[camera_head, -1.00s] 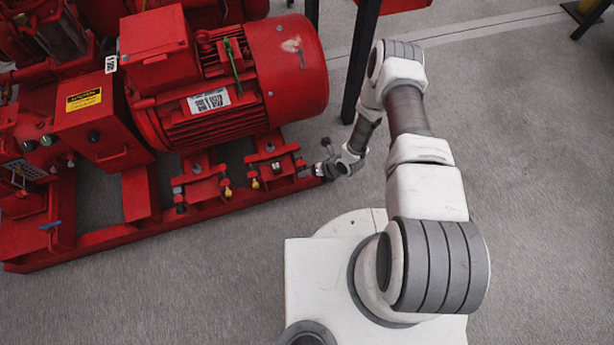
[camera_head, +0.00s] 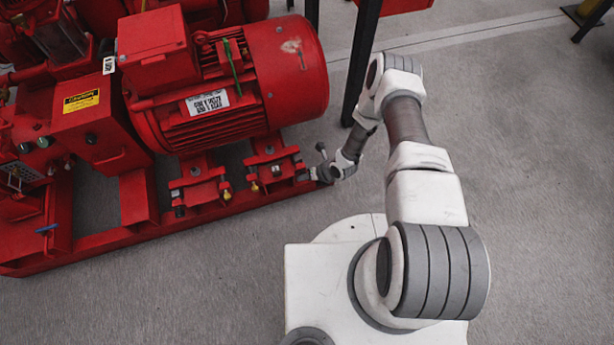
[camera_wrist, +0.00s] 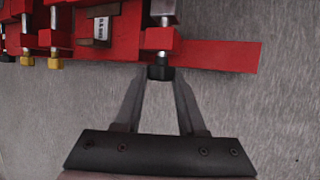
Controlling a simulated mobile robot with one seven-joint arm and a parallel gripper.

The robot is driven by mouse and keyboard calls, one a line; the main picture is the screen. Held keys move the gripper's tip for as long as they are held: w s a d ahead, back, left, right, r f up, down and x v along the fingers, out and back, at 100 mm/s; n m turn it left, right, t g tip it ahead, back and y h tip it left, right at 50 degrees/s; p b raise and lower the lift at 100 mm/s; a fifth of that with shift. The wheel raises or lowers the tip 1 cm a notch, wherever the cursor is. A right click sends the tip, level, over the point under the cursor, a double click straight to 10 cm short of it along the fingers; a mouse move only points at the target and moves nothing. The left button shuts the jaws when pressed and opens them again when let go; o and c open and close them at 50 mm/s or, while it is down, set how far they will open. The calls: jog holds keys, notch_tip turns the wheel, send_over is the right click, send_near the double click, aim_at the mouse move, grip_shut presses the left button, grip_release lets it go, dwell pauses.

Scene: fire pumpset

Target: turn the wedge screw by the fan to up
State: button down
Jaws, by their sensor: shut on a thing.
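The wedge screw by the fan is at the right end of the red motor base. In the wrist view its dark head (camera_wrist: 160,72) sits below a red block, with a silver shaft above it. My gripper (camera_wrist: 160,82) has its two fingertips closed on the sides of this dark head. In the head view my gripper (camera_head: 308,174) reaches the base's right end from the right, and the screw head is hidden or too small to make out there. The red motor (camera_head: 245,85) stands above, with its rounded fan cover (camera_head: 297,70) at the right end.
Yellow-tipped screws (camera_head: 254,187) and a dark-ended one (camera_head: 180,210) sit along the front of the red base frame (camera_head: 110,235). They are left of my gripper. A black post (camera_head: 362,60) stands behind my forearm.

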jog(key=shift+d+y, duration=0.1)
jog(key=shift+y, duration=0.3)
jog(key=shift+w+d+f+m+g+y, duration=0.15)
jog(key=shift+m+y, duration=0.15)
jog(key=shift+y, duration=0.7)
jog(key=shift+s+d+f+m+g+y, duration=0.1)
jog(key=shift+m+g+y, duration=0.15)
jog(key=shift+y, duration=0.75)
jog(key=shift+w+d+f+m+g+y, duration=0.15)
jog(key=shift+m+y, duration=0.2)
jog(key=shift+y, duration=0.65)
jog(key=shift+c, duration=2.4)
grip_release()
jog(key=p+v, duration=0.3)
jog(key=v, duration=1.4)
jog(key=shift+d+f+p, duration=0.15)
jog(key=shift+d+p, duration=0.1)
jog(key=shift+p, duration=0.1)
